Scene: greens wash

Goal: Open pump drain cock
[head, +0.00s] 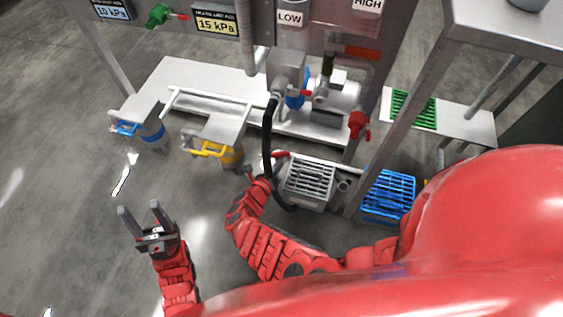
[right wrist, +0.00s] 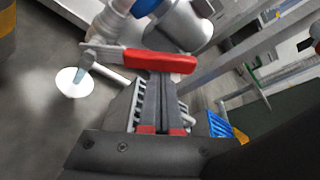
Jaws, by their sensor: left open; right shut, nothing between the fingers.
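A drain cock with a red lever (right wrist: 160,61) fills the upper middle of the right wrist view. The lever lies nearly crosswise there, and a pale blue stream shows at the spout above a white round patch (right wrist: 72,82). The red lever also shows in the head view (head: 280,154), low below the pump (head: 338,95). My right gripper (right wrist: 157,78) is shut and empty, its tips right at the lever's near edge; I cannot tell whether they touch. My left gripper (head: 139,207) is open and empty over the floor.
A black hose (head: 267,140) runs down close to my right gripper. A grey grated box (head: 311,180) and a blue crate (head: 388,195) stand right of it. Yellow (head: 208,150) and blue-handled (head: 126,128) units stand left. The floor around my left gripper is clear.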

